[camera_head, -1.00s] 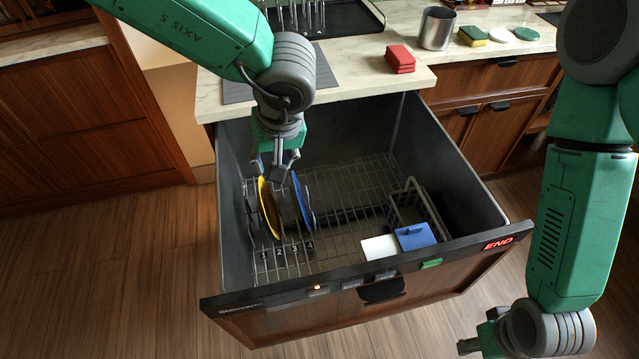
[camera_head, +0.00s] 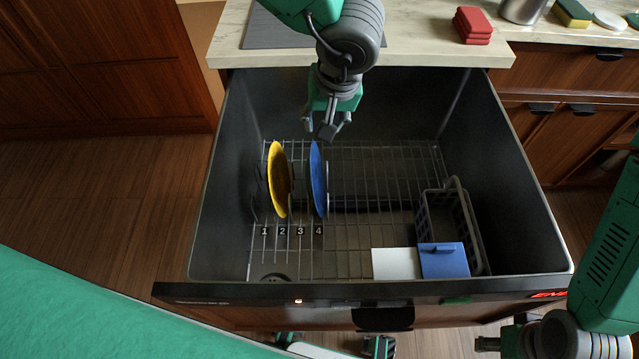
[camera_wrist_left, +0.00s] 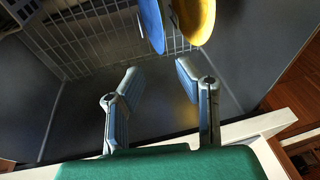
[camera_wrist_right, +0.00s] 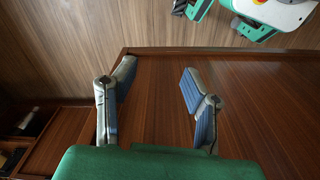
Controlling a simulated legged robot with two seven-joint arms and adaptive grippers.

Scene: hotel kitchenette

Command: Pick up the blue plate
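The blue plate (camera_head: 319,180) stands on edge in the drawer's wire rack, near the label 4. It also shows at the top of the left wrist view (camera_wrist_left: 151,22). My left gripper (camera_head: 324,127) is just above and behind its top edge in the head view. In the left wrist view the left gripper (camera_wrist_left: 159,76) is open and empty, its fingers apart from the plate. My right gripper (camera_head: 487,343) is outside the drawer, low at the front right. In the right wrist view it (camera_wrist_right: 157,78) is open and empty.
A yellow plate (camera_head: 279,180) stands close left of the blue one. The rack (camera_head: 375,170) also holds a grey basket (camera_head: 471,232), a white block (camera_head: 396,263) and a blue block (camera_head: 444,261). Drawer walls surround them. Red sponges (camera_head: 473,24) lie on the counter (camera_head: 430,45).

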